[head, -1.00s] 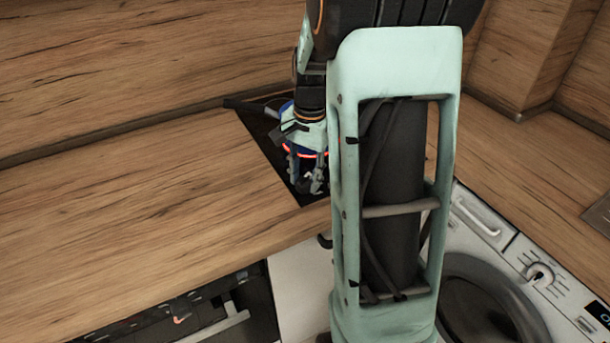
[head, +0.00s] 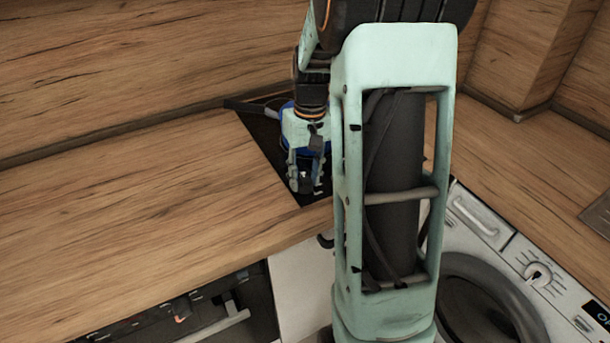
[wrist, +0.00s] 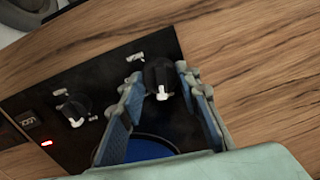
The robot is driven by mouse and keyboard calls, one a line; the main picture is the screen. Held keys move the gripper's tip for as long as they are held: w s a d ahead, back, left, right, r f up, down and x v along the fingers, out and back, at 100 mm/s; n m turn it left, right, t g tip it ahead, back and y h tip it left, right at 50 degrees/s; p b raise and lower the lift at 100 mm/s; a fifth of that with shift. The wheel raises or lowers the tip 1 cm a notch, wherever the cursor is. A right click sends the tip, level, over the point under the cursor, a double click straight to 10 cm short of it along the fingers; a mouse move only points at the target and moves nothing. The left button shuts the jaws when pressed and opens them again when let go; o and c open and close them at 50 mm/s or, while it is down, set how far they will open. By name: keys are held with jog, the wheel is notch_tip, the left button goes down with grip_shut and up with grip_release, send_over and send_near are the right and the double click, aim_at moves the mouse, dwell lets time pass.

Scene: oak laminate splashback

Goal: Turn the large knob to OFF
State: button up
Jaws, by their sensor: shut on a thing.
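A black hob panel (wrist: 100,60) carries two black knobs with white pointers. My gripper (wrist: 161,82) has its fingers on either side of one knob (wrist: 159,76) and is shut on it. That knob's white pointer faces the bottom of the wrist view. The other knob (wrist: 74,110) stands free to the left. In the head view my gripper (head: 305,186) points down at the hob's front corner; the held knob is mostly hidden there.
A blue pan (wrist: 150,148) sits on the hob close under my gripper, with its dark handle (head: 250,107) pointing left. A small red light (wrist: 47,143) glows on the panel. Wooden worktop (head: 140,200) to the left is clear. A washing machine (head: 500,270) stands right.

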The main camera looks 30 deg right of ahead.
jog(key=shift+n, duration=1.5)
jog(key=o, duration=1.2)
jog(key=shift+c, duration=0.2)
notch_tip(320, 180, up, 12)
jog(key=shift+d, duration=0.35)
jog(key=shift+w, duration=0.1)
